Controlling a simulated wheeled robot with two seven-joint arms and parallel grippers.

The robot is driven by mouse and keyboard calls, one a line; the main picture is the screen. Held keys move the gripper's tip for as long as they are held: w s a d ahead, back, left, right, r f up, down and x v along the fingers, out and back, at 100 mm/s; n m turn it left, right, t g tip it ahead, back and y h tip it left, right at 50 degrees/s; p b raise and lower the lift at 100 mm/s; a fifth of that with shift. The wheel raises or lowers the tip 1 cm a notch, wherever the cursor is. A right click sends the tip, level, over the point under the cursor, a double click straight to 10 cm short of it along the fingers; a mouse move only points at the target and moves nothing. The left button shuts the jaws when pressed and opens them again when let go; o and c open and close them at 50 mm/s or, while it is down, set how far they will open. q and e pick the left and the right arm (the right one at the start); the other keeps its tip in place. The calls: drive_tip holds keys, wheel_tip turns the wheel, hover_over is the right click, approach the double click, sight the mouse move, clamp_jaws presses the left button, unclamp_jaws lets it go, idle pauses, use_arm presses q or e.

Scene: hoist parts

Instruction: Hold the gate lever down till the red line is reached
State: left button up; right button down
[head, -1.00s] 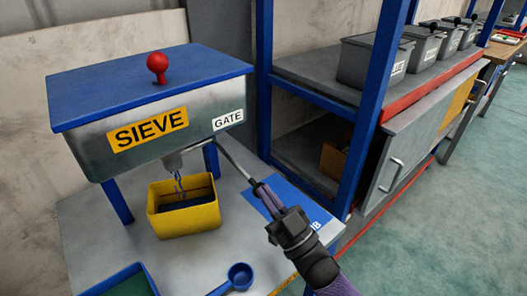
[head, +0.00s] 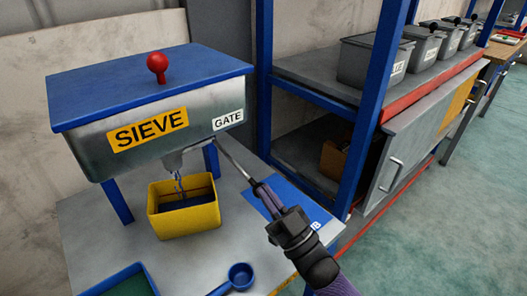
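The sieve box (head: 100,148) has a blue lid, a red knob and a GATE label. The thin gate lever (head: 235,162) slants down to the right from under the box. My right gripper (head: 268,200) is at the lever's lower end and appears shut on it; the fingers hide the grip itself. A thin dark stream falls from the spout (head: 173,163) into the yellow bin (head: 187,223) below. Dark material lies inside the bin. My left gripper is not in view.
A blue scoop (head: 240,275) and a blue tray (head: 125,280) lie at the table's front. A blue mat (head: 290,192) lies under my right gripper. A blue-framed shelf (head: 360,130) with grey bins stands close on the right.

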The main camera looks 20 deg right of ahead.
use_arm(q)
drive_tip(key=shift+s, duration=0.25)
use_arm(e)
drive_tip(key=shift+f+h, duration=0.3)
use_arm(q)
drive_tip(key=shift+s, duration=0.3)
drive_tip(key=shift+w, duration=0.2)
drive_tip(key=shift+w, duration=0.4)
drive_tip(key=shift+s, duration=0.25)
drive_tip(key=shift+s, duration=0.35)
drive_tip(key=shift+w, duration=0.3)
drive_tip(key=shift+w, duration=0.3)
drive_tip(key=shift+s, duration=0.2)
